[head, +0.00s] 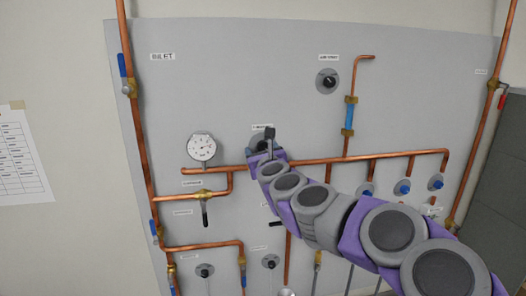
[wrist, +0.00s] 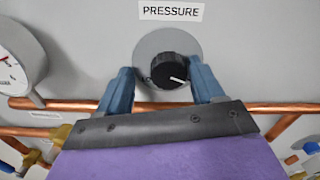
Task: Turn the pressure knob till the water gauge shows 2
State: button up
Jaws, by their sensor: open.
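The pressure knob (wrist: 169,71) is black and round with a white pointer line, on a grey disc under a "PRESSURE" label. In the wrist view its pointer aims right and slightly down. My gripper (wrist: 161,82) is open, with one blue finger on each side of the knob; I cannot tell whether either finger touches it. In the head view my gripper (head: 266,142) is at the panel and mostly hides the knob. The water gauge (head: 201,148) is a round white dial left of my gripper; its reading is too small to tell. Part of it shows in the wrist view (wrist: 14,62).
A copper pipe (head: 318,161) runs across the panel just below the knob. Another knob (head: 327,81) sits at upper right beside a pipe with a blue fitting (head: 349,115). A black-handled valve (head: 205,213) is below the gauge. The panel's upper middle is clear.

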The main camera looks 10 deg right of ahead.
jog(key=shift+s+a, duration=0.1)
jog(key=shift+a, duration=0.15)
jog(key=shift+s+d+r, duration=0.15)
jog(key=shift+d, duration=0.95)
jog(key=c, duration=0.5)
jog(key=shift+a, duration=0.5)
jog(key=c, duration=0.5)
jog(key=shift+d, duration=0.15)
jog(key=shift+c, duration=0.3)
jog(key=shift+n, duration=0.3)
